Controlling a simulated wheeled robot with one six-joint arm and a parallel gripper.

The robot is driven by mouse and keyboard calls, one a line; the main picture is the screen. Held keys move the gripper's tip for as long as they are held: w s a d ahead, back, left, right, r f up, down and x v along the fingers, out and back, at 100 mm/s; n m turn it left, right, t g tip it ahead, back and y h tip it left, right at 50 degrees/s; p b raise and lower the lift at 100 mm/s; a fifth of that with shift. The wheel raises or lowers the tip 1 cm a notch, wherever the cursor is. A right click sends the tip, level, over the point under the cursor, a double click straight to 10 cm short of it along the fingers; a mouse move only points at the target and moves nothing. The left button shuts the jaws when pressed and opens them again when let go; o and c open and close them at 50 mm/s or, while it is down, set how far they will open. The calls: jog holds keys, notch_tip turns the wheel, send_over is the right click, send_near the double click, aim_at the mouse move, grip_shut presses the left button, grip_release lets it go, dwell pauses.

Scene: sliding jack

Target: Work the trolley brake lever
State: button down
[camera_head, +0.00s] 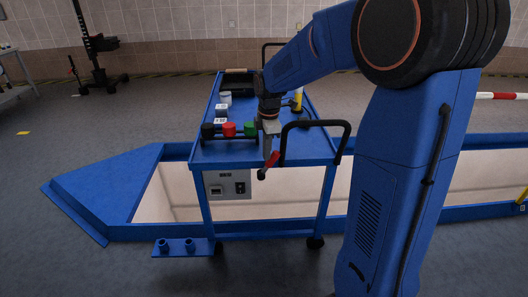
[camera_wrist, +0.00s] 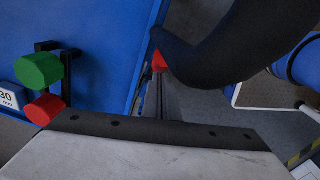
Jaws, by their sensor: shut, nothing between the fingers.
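The blue trolley (camera_head: 295,152) stands in the middle of the head view. A red lever (camera_head: 272,160) with a dark end hangs at its near edge, below the black push handle (camera_head: 345,124). My gripper (camera_head: 267,154) points down just in front of that edge, shut and empty, very close to the lever. Whether they touch I cannot tell. In the wrist view a small part of the red lever (camera_wrist: 158,62) shows beside the thick black handle (camera_wrist: 225,45), which hides much of that area.
Black, red (camera_head: 228,129) and green knobs stand on the trolley top, left of my gripper. A white cylinder (camera_head: 225,97), a dark tray (camera_head: 237,83) and a yellow item (camera_head: 298,99) lie further back. A blue-edged pit (camera_head: 175,195) lies beneath the trolley.

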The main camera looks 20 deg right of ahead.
jog(key=shift+d+f, duration=0.1)
jog(key=shift+d, duration=0.25)
jog(key=shift+s, duration=0.1)
